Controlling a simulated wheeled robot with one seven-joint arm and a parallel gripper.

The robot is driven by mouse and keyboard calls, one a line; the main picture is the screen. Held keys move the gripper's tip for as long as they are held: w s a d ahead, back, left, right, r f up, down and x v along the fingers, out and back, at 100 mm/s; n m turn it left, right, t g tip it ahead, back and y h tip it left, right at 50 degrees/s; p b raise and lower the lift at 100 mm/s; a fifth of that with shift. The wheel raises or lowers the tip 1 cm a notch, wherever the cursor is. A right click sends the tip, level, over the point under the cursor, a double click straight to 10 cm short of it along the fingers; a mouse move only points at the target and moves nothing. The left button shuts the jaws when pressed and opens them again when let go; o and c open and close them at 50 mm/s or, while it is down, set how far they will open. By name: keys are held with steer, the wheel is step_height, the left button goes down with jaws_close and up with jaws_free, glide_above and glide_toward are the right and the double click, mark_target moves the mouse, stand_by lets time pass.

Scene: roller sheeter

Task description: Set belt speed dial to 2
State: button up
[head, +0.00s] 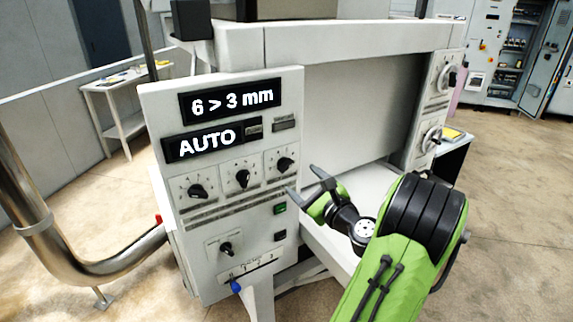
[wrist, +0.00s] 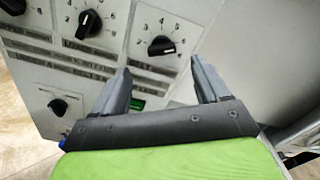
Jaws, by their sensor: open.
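The control panel (head: 160,110) carries a row of three black dials: left (head: 197,191), middle (head: 242,179) and right (head: 285,164). Their labels are too small to read, so I cannot tell which is the belt speed dial. In the wrist view the right dial (wrist: 162,46) has numbers around it, and the middle dial (wrist: 88,22) is beside it. My gripper (head: 303,180) is open and empty, just right of the panel's right dial. In the wrist view its fingertips (wrist: 160,66) are spread to either side below that dial, with no visible contact.
A smaller knob (head: 226,248), a green button (head: 280,208) and a blue-tipped lever (head: 236,286) sit lower on the panel. Displays (head: 232,100) above read "6 > 3 mm" and "AUTO". A metal tube rail (head: 80,265) curves at left. The machine bed lies right of the panel.

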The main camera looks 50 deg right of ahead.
mark_target(287, 167)
steer(key=p+x, duration=0.1)
steer(key=x, duration=0.7)
steer(key=shift+w+d+p, duration=0.1)
steer(key=shift+w+p, duration=0.05)
steer(key=shift+p, duration=0.25)
steer(key=c, duration=1.1)
steer(key=shift+o, duration=0.2)
